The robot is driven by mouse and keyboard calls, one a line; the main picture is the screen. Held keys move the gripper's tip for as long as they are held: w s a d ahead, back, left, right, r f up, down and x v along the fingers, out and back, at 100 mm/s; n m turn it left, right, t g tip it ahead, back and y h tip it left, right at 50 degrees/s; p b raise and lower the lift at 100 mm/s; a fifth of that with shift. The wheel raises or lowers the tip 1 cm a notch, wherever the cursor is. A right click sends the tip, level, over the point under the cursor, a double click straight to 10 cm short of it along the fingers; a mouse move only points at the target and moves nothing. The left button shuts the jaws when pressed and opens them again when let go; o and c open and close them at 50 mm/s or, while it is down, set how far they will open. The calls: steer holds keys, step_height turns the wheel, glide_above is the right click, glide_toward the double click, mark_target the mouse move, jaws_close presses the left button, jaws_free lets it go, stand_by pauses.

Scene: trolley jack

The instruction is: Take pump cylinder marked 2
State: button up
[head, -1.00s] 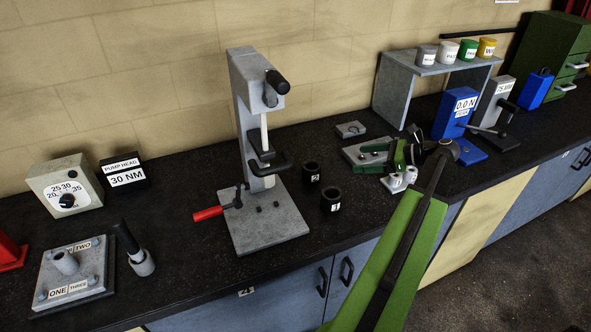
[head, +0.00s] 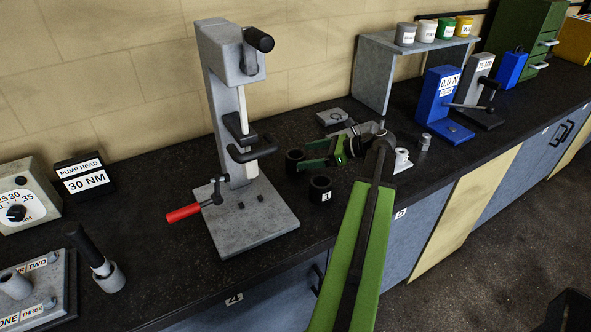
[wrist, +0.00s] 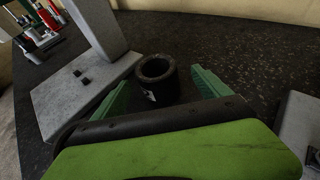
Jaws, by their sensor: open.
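Two short black hollow pump cylinders stand upright on the dark bench, right of the press. The rear cylinder (head: 294,161) is beside my gripper's fingertips; its mark is not readable now in the head view. The front cylinder (head: 320,190) carries a white label that looks like 1. My gripper (head: 305,155) has green fingers, open and pointing left toward the rear cylinder. In the wrist view, a black cylinder (wrist: 155,84) with a partly seen white label stands between the spread fingers (wrist: 161,70), with a gap on the right side.
The grey press (head: 240,215) with a red-handled lever stands left of the cylinders. A flat grey block (head: 333,117) lies behind my gripper. A small metal cylinder (head: 425,142) and a blue gauge stand (head: 440,105) are to the right. Bare bench lies in front of the cylinders.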

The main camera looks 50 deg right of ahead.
mark_target(288, 159)
steer(key=shift+x, duration=1.4)
steer(key=b+x, duration=0.2)
steer(key=x, duration=0.2)
steer(key=shift+w+a+f, duration=0.15)
steer(key=shift+a+f, duration=0.15)
steer(key=shift+w+a, duration=0.1)
steer(key=shift+w, duration=0.15)
steer(key=shift+r, duration=0.1)
jaws_close()
